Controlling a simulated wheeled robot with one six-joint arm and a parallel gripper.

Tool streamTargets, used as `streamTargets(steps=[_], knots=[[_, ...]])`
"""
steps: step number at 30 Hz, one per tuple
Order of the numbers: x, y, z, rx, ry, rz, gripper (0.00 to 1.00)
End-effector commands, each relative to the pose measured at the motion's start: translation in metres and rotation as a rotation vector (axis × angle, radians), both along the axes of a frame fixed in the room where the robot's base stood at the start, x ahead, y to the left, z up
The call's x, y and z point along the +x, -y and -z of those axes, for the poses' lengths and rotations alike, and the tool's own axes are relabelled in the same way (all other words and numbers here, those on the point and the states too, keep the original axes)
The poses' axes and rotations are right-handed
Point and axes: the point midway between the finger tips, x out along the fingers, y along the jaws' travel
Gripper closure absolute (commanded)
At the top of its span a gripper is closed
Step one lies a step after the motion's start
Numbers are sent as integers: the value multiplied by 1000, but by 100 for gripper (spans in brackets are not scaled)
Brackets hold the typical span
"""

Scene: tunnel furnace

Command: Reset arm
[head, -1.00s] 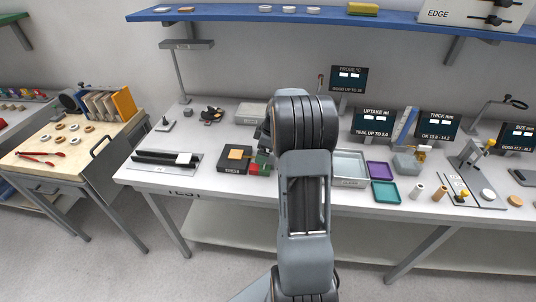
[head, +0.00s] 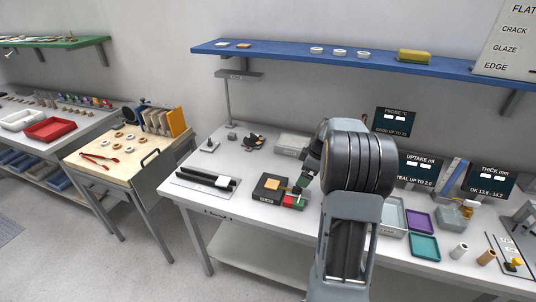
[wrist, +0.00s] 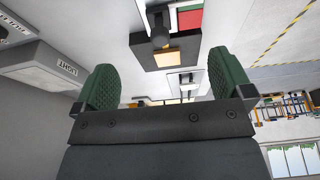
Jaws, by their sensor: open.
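My gripper (wrist: 165,82) shows in the wrist view with its two green ribbed fingers wide apart and nothing between them. In the head view my arm stands over the white bench (head: 225,225), and part of my gripper (head: 311,166) shows at its left side; the rest is hidden by the arm. A dark box (head: 262,193) with a tan square (head: 272,184) on top lies just left of and below the gripper. The box also shows beyond the fingers in the wrist view (wrist: 143,52), apart from them.
A blue shelf (head: 280,53) with small discs hangs above the bench. Purple (head: 419,221) and teal (head: 425,247) trays and display screens (head: 416,171) stand right of my arm. A wooden-topped cart (head: 105,177) is at left, with open floor in front of it.

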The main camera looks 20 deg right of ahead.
Motion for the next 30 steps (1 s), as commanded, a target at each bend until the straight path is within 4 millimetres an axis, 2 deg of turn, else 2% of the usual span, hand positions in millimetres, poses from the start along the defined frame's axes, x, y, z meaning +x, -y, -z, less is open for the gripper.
streamTargets(steps=[5, 8, 11, 14, 17, 22, 27, 30], knots=[[0, 0, 0, 3, -3, 12, 2], [0, 0, 0, 17, -18, 89, 2], [-4, 0, 7, 40, -67, 243, 2], [-24, -7, 21, 65, -163, 457, 2], [-46, -31, 15, 57, -228, 662, 2], [-90, -101, -12, 10, -244, 935, 2], [-135, -160, -32, -15, -169, 1024, 2], [-155, -184, -39, -18, -111, 994, 2]])
